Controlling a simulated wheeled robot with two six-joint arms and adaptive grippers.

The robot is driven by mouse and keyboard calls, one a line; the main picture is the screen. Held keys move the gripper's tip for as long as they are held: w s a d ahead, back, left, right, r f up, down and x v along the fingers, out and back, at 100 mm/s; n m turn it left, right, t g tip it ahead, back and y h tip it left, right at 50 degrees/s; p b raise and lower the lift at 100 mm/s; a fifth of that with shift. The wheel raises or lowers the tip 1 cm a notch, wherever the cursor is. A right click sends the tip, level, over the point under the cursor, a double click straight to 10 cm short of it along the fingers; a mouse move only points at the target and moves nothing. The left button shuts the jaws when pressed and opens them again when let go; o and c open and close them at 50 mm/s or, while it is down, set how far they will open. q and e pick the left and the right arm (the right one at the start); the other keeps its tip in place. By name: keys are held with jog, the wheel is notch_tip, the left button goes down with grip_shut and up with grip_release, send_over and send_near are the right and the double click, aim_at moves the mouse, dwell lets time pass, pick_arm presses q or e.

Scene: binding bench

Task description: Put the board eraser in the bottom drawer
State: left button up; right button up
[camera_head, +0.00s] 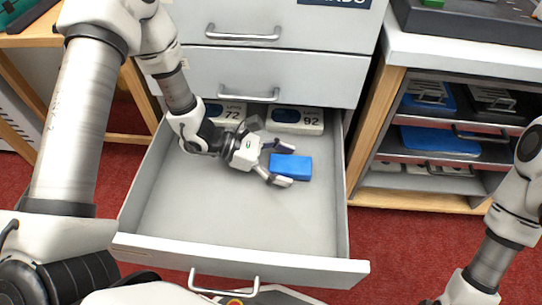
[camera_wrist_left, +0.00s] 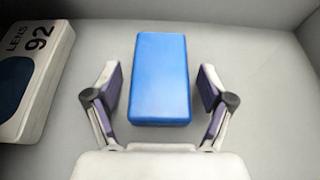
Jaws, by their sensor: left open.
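The board eraser is a blue block (camera_head: 291,167) lying on the floor of the open bottom drawer (camera_head: 240,215). In the left wrist view the blue block (camera_wrist_left: 160,80) lies between the two fingers, with a gap on each side. My left gripper (camera_head: 279,163) is open, reaching down into the drawer, its fingers on either side of the block's near end. It also shows in the left wrist view (camera_wrist_left: 160,100). My right arm is at the right edge of the head view, but its gripper is out of view.
Two white boxes marked 72 (camera_head: 226,112) and 92 (camera_head: 297,119) stand at the drawer's back. Two closed drawers (camera_head: 262,75) are above. A shelf unit (camera_head: 440,165) with trays stands at right. The drawer's front and left floor is clear.

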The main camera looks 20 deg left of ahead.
pick_arm(q)
jog(key=p+v, duration=0.1)
jog(key=v, duration=0.2)
jog(key=p+v, duration=0.2)
jog(key=v, duration=0.2)
jog(key=p+v, duration=0.2)
jog(key=v, duration=0.2)
jog(key=shift+w+d+r, duration=0.15)
jog(key=shift+r, duration=0.15)
jog(key=shift+a, duration=0.35)
jog(key=shift+s+a+f, duration=0.1)
jog(key=shift+s+a, duration=0.1)
